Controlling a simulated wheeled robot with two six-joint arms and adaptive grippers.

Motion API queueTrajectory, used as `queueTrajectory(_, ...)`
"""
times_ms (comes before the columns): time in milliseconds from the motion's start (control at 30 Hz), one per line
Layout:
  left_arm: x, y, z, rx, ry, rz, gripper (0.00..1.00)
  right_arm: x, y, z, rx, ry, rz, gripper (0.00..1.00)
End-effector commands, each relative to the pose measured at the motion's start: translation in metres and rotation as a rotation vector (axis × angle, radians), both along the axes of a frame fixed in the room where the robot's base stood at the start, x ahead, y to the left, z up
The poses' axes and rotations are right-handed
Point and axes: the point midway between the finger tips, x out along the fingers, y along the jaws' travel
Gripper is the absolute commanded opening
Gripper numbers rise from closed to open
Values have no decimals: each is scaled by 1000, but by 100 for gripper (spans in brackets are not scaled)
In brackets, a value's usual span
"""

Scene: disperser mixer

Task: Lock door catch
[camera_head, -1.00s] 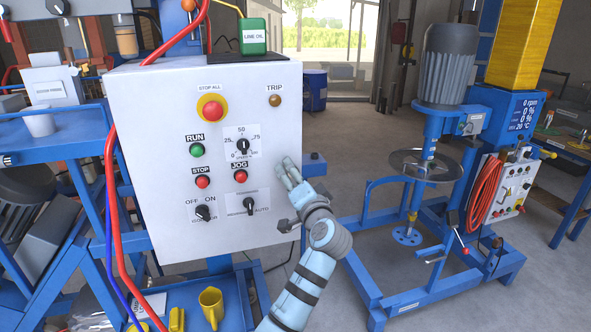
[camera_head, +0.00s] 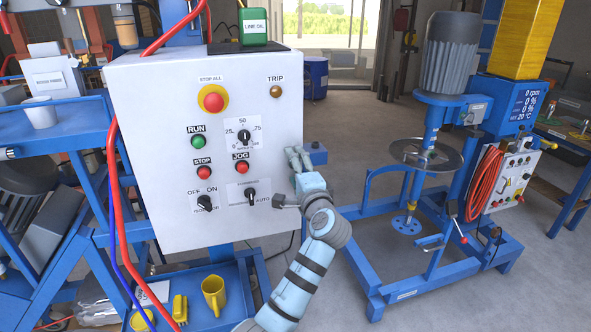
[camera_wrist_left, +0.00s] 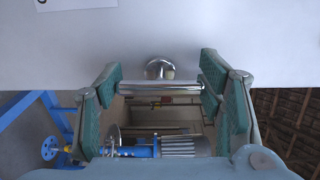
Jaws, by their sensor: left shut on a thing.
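A white control cabinet (camera_head: 150,110) has a front door with buttons and knobs. In the left wrist view, a chrome catch (camera_wrist_left: 160,88) with a short crossbar stands out from the white cabinet face (camera_wrist_left: 220,40). My left gripper (camera_wrist_left: 160,90) is shut on the crossbar, with green pads at both ends of it. In the head view my left gripper (camera_head: 299,158) is at the cabinet's right edge. The catch is hidden there behind the fingers. My right gripper is in neither view.
A blue disperser mixer (camera_head: 430,115) with a round metal disc stands to the right. A green oil can (camera_head: 255,27) sits on top of the cabinet. Grey floor is clear between cabinet and mixer.

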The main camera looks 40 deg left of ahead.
Motion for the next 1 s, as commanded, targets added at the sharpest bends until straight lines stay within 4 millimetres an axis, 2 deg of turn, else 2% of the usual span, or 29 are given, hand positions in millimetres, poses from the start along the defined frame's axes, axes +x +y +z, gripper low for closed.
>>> queueTrajectory(400, 0, 0, 0, 6, 8, 0, 34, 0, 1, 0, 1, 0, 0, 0)
queueTrajectory(433, 0, 0, 0, 5, 7, 0, 65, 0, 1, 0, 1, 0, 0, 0)
queueTrajectory(533, 0, 0, 0, 5, 7, 0, 81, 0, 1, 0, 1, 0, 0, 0)
queueTrajectory(567, 0, 0, 0, 5, 7, 0, 82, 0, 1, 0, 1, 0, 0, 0)
queueTrajectory(867, 0, -1, 0, 4, 6, 0, 82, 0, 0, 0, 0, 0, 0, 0)
queueTrajectory(1000, -10, -16, -1, 3, 6, -3, 82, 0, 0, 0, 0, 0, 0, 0)
